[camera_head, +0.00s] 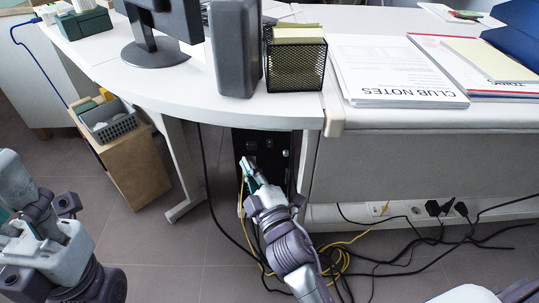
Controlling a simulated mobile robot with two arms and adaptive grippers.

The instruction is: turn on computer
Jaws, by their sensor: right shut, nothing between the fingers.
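The computer is a black tower (282,172) standing under the white desk, below its front edge. Small buttons or ports show on the upper part of its front. My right gripper (247,166) is shut and empty, reaching in from below with its fingertips at the upper left of the tower's front. I cannot tell whether they touch it. The gripper and arm hide part of the tower's front. My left gripper (40,240) shows in part at the lower left, away from the computer; its fingers are not clear. A monitor (165,22) stands on the desk above.
A grey speaker (236,50) and a black mesh holder (295,65) stand near the desk edge. Papers titled CLUB NOTES (390,70) lie to the right. Yellow and black cables (345,255) lie on the floor. A wooden cabinet (135,165) stands at left.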

